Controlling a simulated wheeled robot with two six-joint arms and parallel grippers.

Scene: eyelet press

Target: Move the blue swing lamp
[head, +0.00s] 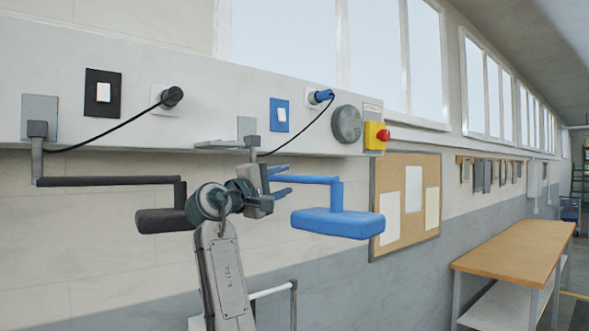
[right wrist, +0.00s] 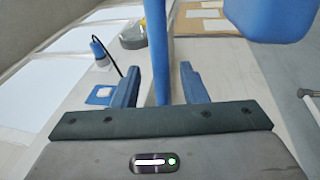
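The blue swing lamp (head: 337,223) hangs from a wall bracket right of centre in the head view. Its blue arm (head: 315,180) runs level to the right, then drops to the wide lamp head. My right gripper (head: 287,180) is at the lamp arm, near its bracket end. In the right wrist view the blue lamp arm (right wrist: 159,55) passes between the two fingers (right wrist: 158,85), with a visible gap to the right finger. The gripper is open; contact cannot be told. The lamp head (right wrist: 270,14) shows at the upper right there. My left gripper is not in view.
A black swing lamp (head: 161,220) hangs at the left, close to my right arm. The wall panel has a blue switch (head: 280,115), a blue plug (head: 322,96) and a yellow-red button box (head: 375,136). A corkboard (head: 390,237) is behind the lamp head. A bench (head: 515,250) stands right.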

